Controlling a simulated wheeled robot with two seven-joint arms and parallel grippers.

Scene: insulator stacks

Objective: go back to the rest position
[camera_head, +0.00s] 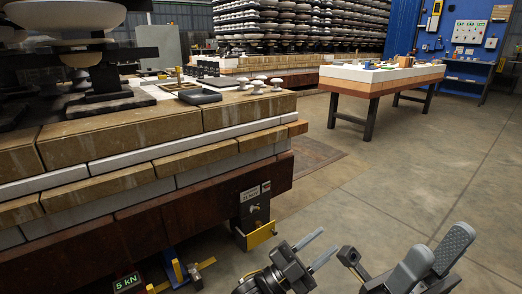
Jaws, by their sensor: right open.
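My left gripper (328,241) is low in the middle of the head view. Its two thin grey fingers stand apart with nothing between them. My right gripper (445,241) is at the lower right, and its two broad grey fingers are apart and empty. Both grippers are in front of the concrete floor, to the right of the near bench, and neither appears to touch anything. The lower parts of both arms are cut off by the bottom edge.
A long bench of stacked slabs (130,145) fills the left, bearing dark insulator parts, a dark tray (199,96) and several pale knobs (257,87). A yellow-footed bracket (255,217) hangs at its corner. A second table (375,87) stands farther back. Open floor (410,165) lies between.

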